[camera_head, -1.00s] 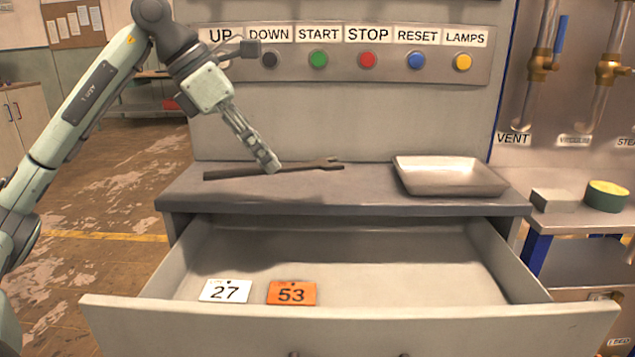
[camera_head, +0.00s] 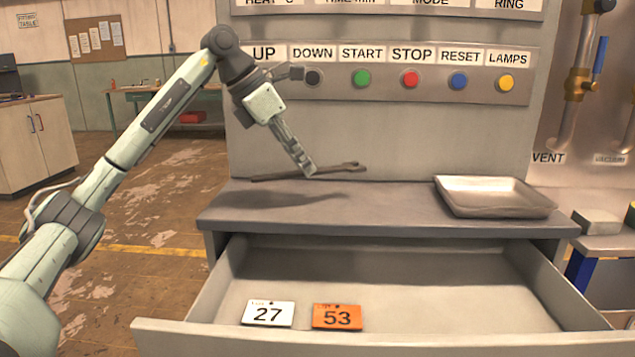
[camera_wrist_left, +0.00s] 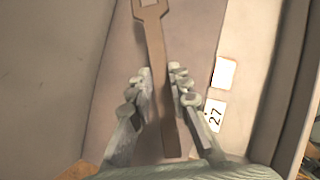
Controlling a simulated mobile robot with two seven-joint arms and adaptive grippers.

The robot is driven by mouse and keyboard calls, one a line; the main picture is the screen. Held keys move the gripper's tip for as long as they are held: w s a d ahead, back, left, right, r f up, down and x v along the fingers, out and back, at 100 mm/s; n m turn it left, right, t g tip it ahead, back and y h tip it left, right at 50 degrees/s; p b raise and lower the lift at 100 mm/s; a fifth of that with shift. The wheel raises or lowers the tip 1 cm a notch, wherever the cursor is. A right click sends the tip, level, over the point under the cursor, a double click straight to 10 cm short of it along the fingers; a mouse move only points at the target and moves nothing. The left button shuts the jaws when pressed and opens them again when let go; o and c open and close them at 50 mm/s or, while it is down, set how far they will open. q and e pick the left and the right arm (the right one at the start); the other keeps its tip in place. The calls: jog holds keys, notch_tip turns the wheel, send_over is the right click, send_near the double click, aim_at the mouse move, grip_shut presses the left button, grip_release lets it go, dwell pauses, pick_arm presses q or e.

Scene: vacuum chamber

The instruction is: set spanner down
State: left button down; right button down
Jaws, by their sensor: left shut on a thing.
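My left gripper (camera_head: 310,170) is shut on a dark metal spanner (camera_head: 345,168). The spanner is held roughly level above the back of the grey worktop (camera_head: 400,215), with its shadow on the worktop below, apart from it. Its open-jawed end points right in the head view. In the left wrist view, the spanner (camera_wrist_left: 152,40) runs lengthwise between the two fingers of the gripper (camera_wrist_left: 158,76), its jaw end at the top. My right gripper is not in view.
A metal tray (camera_head: 495,207) sits at the worktop's right. Below, an open drawer (camera_head: 440,290) holds a white card 27 (camera_head: 268,313) and an orange card 53 (camera_head: 338,317). A button panel (camera_head: 385,90) is on the wall behind. The worktop's middle is clear.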

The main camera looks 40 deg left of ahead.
aim_at(322, 199)
pick_arm(q)
jog(key=w+f, duration=0.1)
jog(key=w, duration=0.2)
jog(key=shift+d+f, duration=0.2)
jog(key=shift+f, duration=2.2)
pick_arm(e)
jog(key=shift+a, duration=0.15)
pick_arm(q)
jog(key=shift+f, duration=0.1)
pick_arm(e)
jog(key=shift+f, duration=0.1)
pick_arm(q)
jog(key=c, duration=1.4)
grip_release()
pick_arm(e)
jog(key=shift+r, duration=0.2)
pick_arm(q)
jog(key=shift+s+a+r, duration=0.1)
jog(key=shift+a+r, duration=0.05)
jog(key=shift+r, duration=0.25)
jog(key=v, duration=1.1)
jog(key=shift+s+r, duration=0.1)
jog(key=shift+r, duration=0.05)
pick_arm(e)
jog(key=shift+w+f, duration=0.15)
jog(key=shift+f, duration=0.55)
